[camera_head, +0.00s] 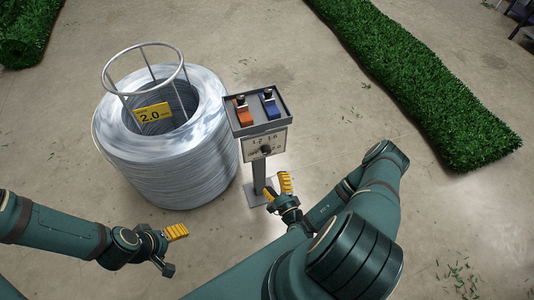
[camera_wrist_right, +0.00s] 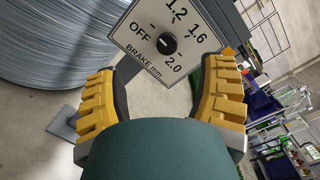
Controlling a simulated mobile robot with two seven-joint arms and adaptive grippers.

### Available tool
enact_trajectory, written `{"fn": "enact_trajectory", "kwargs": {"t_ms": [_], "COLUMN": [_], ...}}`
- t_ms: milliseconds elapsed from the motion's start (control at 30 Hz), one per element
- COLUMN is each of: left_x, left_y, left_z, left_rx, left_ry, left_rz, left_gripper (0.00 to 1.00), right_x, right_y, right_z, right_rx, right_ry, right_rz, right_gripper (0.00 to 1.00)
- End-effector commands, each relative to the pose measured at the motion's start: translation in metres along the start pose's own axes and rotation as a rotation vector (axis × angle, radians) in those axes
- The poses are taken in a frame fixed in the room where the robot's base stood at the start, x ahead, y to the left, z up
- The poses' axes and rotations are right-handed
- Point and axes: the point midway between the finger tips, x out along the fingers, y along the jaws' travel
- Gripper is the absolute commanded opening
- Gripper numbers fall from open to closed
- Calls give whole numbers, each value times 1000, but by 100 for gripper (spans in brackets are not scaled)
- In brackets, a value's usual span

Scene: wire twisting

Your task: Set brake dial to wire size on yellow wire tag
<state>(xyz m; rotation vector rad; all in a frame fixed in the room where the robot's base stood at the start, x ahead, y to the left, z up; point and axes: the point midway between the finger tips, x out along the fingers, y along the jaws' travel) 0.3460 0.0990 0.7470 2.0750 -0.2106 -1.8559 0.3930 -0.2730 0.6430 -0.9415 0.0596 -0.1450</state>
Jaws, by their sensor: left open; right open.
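The yellow wire tag (camera_head: 153,113) reads 2.0 and hangs inside the coil of grey wire (camera_head: 165,170). The brake dial (camera_head: 264,149) is a dark knob on a white plate on the front of a post. In the right wrist view the dial knob (camera_wrist_right: 166,45) sits amid the marks OFF, 1.2, 1.6 and 2.0; I cannot tell surely which mark it points to. My right gripper (camera_head: 279,190) is open and empty just below the plate; its yellow fingers (camera_wrist_right: 163,78) stand apart, short of the knob. My left gripper (camera_head: 170,246) is open and empty, in front of the coil.
A grey tray (camera_head: 258,124) on top of the post holds an orange-handled tool (camera_head: 243,113) and a blue-handled one (camera_head: 270,107). A wire-frame ring (camera_head: 143,45) rises from the coil. Green turf strips (camera_head: 420,85) lie on the concrete floor. Floor between my grippers looks clear.

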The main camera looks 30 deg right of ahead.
Motion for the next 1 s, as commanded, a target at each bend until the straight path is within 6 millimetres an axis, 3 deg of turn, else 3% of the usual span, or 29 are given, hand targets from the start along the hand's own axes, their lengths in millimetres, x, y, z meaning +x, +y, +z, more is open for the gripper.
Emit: {"fn": "enact_trajectory", "kwargs": {"t_ms": [100,267,700,1000], "left_x": [2,5,22,28], "left_y": [0,-2,-8,-11], "left_z": [0,0,-2,-3], "left_rx": [1,1,2,2], "left_ry": [-1,1,9,13], "left_rz": [0,0,0,-1], "left_gripper": [73,73,73,73], "right_x": [-2,14,97,129], "right_y": [-2,-4,-6,-8], "right_z": [-17,-20,-26,-28], "right_rx": [-38,-45,-44,-42], "right_ry": [73,80,76,76], "right_rz": [-38,-44,-41,-40], "right_gripper": [70,70,70,70]}}
